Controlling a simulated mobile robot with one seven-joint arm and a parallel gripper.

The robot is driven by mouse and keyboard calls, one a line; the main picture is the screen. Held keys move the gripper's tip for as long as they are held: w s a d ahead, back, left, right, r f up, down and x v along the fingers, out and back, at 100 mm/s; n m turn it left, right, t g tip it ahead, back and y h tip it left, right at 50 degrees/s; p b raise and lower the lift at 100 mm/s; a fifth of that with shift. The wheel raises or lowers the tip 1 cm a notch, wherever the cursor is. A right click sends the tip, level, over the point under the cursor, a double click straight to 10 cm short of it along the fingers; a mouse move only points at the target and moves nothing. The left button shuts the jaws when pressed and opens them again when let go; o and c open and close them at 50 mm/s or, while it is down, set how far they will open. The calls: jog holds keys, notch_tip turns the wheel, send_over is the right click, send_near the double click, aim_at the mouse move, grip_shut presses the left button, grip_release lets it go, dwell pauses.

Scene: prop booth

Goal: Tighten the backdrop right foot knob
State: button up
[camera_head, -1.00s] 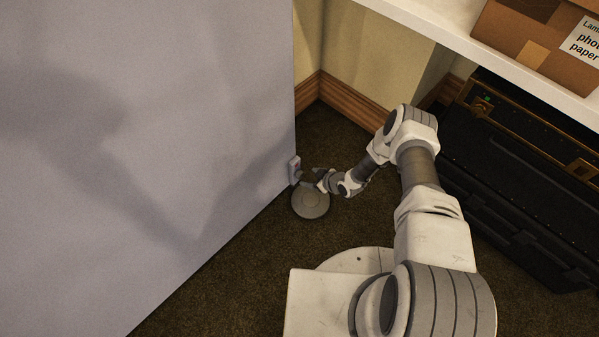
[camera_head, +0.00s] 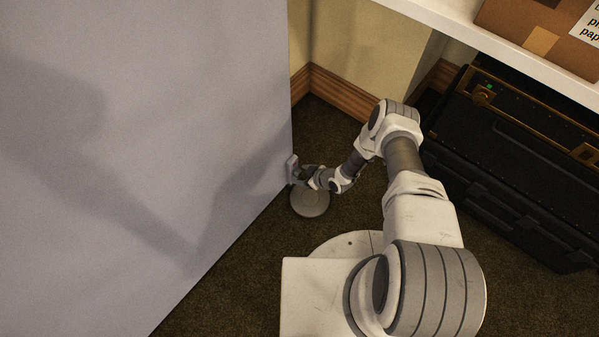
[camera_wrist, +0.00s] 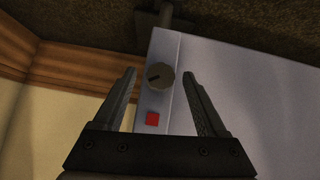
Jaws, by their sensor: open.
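The grey backdrop panel (camera_head: 150,120) fills the left of the head view; its right edge ends above a round grey foot (camera_head: 310,203) on the carpet. In the wrist view the knob (camera_wrist: 161,76) is a round grey-brown disc with a dark slanted line, on a pale bracket (camera_wrist: 164,50) at the panel's edge. My gripper (camera_wrist: 162,75) is open, with one finger on each side of the knob in the picture and gaps between. In the head view my gripper (camera_head: 302,174) is small beside the bracket.
A wooden baseboard (camera_head: 340,94) and cream wall stand behind the foot. A black case (camera_head: 510,170) stands at the right, under a white shelf (camera_head: 480,50) holding a cardboard box (camera_head: 540,35). Brown carpet (camera_head: 235,290) is bare in front of the panel.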

grip_shut()
dwell(0.5)
jog(key=shift+w+g, duration=0.1)
jog(key=shift+g, duration=0.2)
jog(key=shift+w+d+m+g+y, duration=0.1)
jog(key=shift+m+g+y, duration=0.6)
jog(key=shift+g+y, duration=0.3)
jog(key=shift+w+f+m+g+y, duration=0.1)
jog(key=shift+w+m+g+y, duration=0.05)
jog(key=shift+m+g+y, duration=0.7)
